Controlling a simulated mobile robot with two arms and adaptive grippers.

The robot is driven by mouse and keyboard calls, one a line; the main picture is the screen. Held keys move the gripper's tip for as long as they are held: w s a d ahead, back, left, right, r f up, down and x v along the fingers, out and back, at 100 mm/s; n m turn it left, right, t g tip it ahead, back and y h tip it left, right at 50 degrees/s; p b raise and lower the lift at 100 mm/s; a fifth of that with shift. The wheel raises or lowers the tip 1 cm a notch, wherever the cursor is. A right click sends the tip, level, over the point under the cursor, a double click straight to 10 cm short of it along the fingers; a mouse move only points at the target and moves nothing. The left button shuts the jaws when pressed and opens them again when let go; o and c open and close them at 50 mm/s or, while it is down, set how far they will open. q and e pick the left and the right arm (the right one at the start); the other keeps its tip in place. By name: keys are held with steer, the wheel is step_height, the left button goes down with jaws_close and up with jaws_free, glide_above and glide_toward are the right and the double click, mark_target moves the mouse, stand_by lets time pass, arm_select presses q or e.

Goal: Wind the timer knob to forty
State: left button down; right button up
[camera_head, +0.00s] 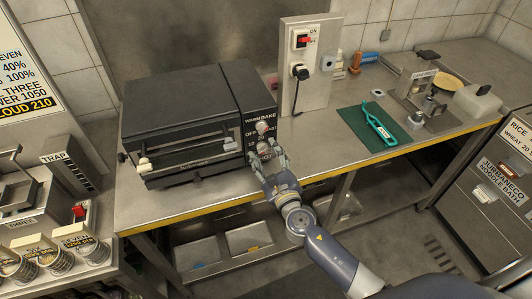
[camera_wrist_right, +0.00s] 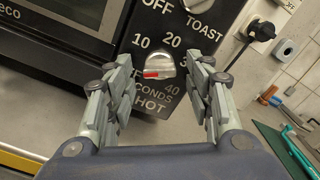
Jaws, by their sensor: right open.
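The timer knob (camera_wrist_right: 153,68) is a silver-grey knob with a red mark, low on the black control panel of the toaster oven (camera_head: 190,110). In the right wrist view its red mark lies toward the left of the knob. The numbers 10 and 20 show above it, a 40 shows to its lower right, and HOT is below. My right gripper (camera_wrist_right: 160,92) is open, with one finger on each side of the knob; I cannot tell whether either finger touches it. In the head view this gripper (camera_head: 266,149) is at the oven's front right. My left gripper is not in view.
Another knob (camera_wrist_right: 197,5) sits above, between OFF and TOAST. A power panel (camera_head: 304,85) with a red switch and a plug stands right of the oven. A green mat (camera_head: 358,122) with a teal tool (camera_head: 379,126) lies farther right. The yellow counter edge runs in front.

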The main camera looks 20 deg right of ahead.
steer(key=shift+w, duration=0.25)
steer(key=c, duration=1.1)
steer(key=shift+o, duration=0.2)
